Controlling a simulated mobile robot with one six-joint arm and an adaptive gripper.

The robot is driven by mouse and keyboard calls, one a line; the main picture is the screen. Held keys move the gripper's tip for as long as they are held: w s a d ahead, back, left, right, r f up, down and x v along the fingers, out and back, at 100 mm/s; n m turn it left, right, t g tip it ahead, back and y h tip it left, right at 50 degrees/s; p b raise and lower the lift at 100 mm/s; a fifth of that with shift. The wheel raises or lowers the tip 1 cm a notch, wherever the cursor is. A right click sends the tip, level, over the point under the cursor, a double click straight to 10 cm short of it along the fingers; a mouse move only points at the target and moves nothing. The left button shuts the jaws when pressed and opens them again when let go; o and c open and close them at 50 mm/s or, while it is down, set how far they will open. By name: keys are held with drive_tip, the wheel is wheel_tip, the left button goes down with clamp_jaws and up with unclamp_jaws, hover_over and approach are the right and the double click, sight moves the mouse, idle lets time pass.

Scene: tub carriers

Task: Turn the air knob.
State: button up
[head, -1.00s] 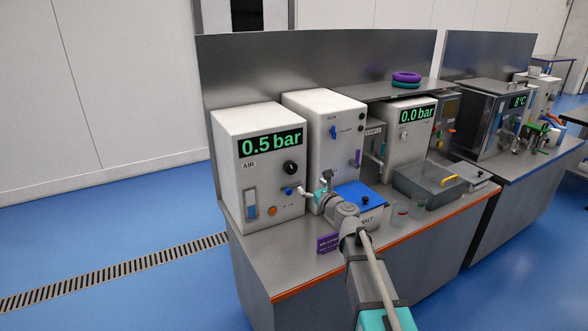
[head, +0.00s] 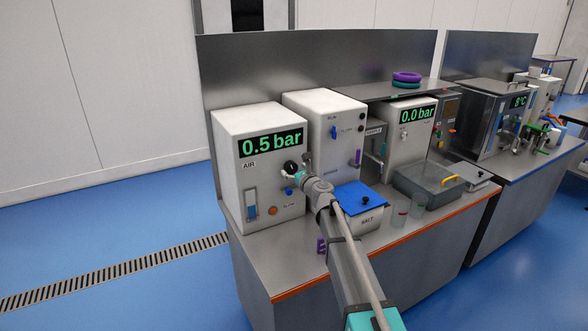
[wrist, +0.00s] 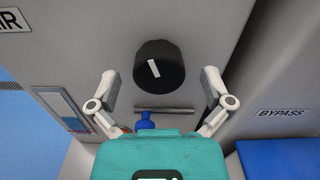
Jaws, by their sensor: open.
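The air knob (wrist: 158,68) is a round black knob with a white pointer mark, on the front of the white AIR box. In the head view the knob (head: 290,167) sits below the display (head: 270,143), which reads 0.5 bar. In the wrist view the pointer mark is nearly upright, its top tilted a little left. My gripper (wrist: 160,85) is open, with one finger on each side of the knob and slightly below it. The fingers do not appear to touch it. In the head view my gripper (head: 300,172) is at the knob's lower right and partly covers the panel.
A blue valve handle (wrist: 145,121) is below the knob, partly hidden by my gripper. A gauge tube (head: 252,206) and orange button (head: 273,211) are lower on the box. A second white box (head: 325,115) stands close on the right. A blue-lidded SALT tub (head: 360,197) is in front.

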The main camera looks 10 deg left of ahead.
drive_tip(key=shift+w+a, duration=0.4)
drive_tip(key=shift+w, duration=0.15)
drive_tip(key=c, duration=1)
drive_tip(key=shift+d, duration=0.4)
drive_tip(key=shift+c, duration=0.7)
drive_tip(key=shift+a, duration=0.3)
